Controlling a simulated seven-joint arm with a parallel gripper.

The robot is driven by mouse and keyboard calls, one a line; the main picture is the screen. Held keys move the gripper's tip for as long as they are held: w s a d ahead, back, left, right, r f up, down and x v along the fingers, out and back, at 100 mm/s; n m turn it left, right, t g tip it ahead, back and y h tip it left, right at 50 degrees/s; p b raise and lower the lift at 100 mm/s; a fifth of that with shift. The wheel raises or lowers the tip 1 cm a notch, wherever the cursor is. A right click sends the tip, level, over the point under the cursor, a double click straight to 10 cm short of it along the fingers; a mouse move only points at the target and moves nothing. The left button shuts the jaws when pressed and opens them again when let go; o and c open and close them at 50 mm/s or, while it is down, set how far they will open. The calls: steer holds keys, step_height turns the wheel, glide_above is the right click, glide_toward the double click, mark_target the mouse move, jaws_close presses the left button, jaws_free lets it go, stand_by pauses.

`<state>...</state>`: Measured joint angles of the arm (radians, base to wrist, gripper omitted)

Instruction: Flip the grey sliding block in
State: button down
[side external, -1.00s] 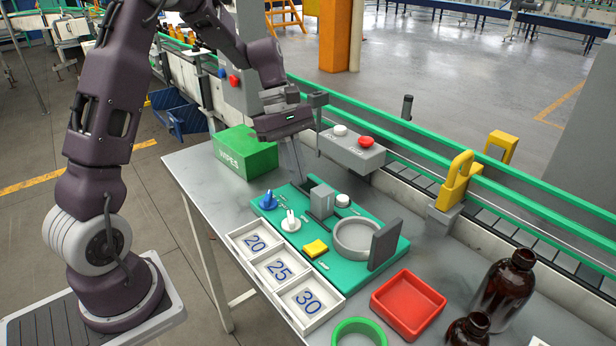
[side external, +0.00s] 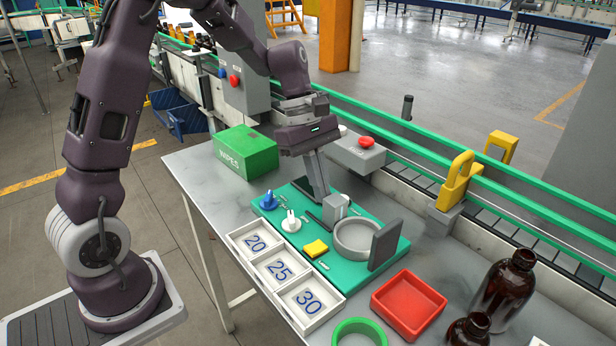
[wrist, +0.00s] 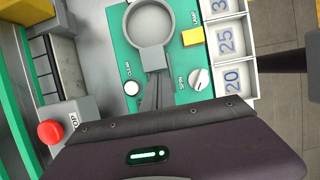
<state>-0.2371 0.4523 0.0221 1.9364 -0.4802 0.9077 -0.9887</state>
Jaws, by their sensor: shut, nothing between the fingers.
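The grey sliding block (side external: 337,206) stands on the green panel (side external: 385,255), right beside the round grey ring (side external: 356,238). My gripper (side external: 323,194) is shut and empty, with its fingers pointing down at the block's left side. They look close against the block, but I cannot tell whether they touch. In the wrist view the closed fingers (wrist: 154,98) point at the block (wrist: 153,58), which sits at the near edge of the ring (wrist: 150,22). A dark slot shows on the panel beside the block.
The panel also carries a blue knob (side external: 268,201), a white knob (side external: 291,223), a yellow piece (side external: 316,249) and an upright dark plate (side external: 384,245). A grey box with a red button (side external: 367,142) stands behind. A red tray (side external: 408,305) and brown bottles (side external: 505,290) are at right.

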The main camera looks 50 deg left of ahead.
steer(key=shift+d, duration=0.25)
steer(key=a, duration=0.3)
steer(key=a+r, duration=0.1)
steer(key=a, duration=0.1)
steer(key=shift+w, duration=0.1)
steer(key=v, duration=0.9)
